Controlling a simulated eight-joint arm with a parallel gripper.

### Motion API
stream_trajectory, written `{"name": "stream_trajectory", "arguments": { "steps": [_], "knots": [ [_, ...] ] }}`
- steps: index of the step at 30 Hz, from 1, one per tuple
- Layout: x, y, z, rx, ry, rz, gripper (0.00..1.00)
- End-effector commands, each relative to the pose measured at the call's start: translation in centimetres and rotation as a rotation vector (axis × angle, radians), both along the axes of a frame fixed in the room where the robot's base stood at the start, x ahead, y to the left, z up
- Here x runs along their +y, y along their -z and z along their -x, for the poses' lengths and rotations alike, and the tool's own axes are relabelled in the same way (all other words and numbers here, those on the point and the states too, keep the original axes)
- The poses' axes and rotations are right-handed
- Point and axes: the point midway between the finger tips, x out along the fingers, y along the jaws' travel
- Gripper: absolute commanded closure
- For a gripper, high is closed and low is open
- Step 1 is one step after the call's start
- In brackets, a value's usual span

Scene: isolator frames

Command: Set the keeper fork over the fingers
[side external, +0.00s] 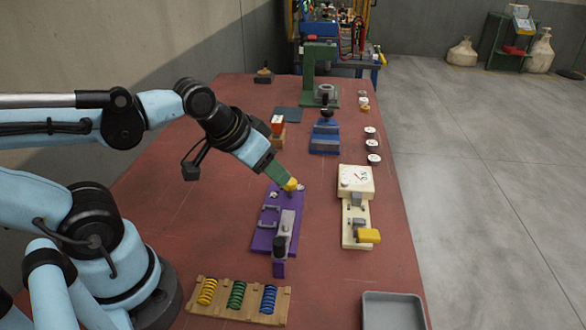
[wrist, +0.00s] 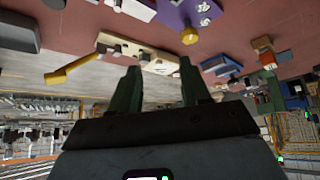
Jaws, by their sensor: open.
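A purple frame (side external: 261,242) lies on the table and carries a grey bar (side external: 287,223), small grey U-shaped parts (side external: 268,222) and a dark upright handle (side external: 279,252). A yellow knob (side external: 291,184) shows at its far end. I cannot tell which part is the keeper fork or which are the fingers. My gripper (side external: 284,178) is tilted down close to the yellow knob; contact is unclear. In the wrist view my gripper (wrist: 158,75) has its two green fingers apart with nothing between them. The yellow knob (wrist: 189,36) appears beyond the right finger.
A cream frame (side external: 349,223) with a dial and yellow handle (side external: 369,236) stands right. A blue stepped block (side external: 325,138) and green press (side external: 320,70) stand behind. A spring board (side external: 238,301) and grey tray (side external: 393,308) are in front. Red table (side external: 345,278) is bare between them.

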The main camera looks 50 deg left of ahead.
Motion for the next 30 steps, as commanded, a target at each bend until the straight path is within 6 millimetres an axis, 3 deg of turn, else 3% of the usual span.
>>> {"name": "stream_trajectory", "arguments": {
  "steps": [4,8,15,23,30],
  "knots": [
    [0.4,1.1,0.8,0.143,-0.223,0.202,0.53],
    [0.2,2.0,2.1,0.376,-0.555,0.502,0.53],
    [-0.7,0.9,3.9,0.828,-1.063,0.931,0.53],
    [-0.7,-0.4,4.7,1.062,-1.245,1.066,0.53],
    [-2.3,1.1,4.8,1.074,-1.248,1.063,0.53]
  ]
}}
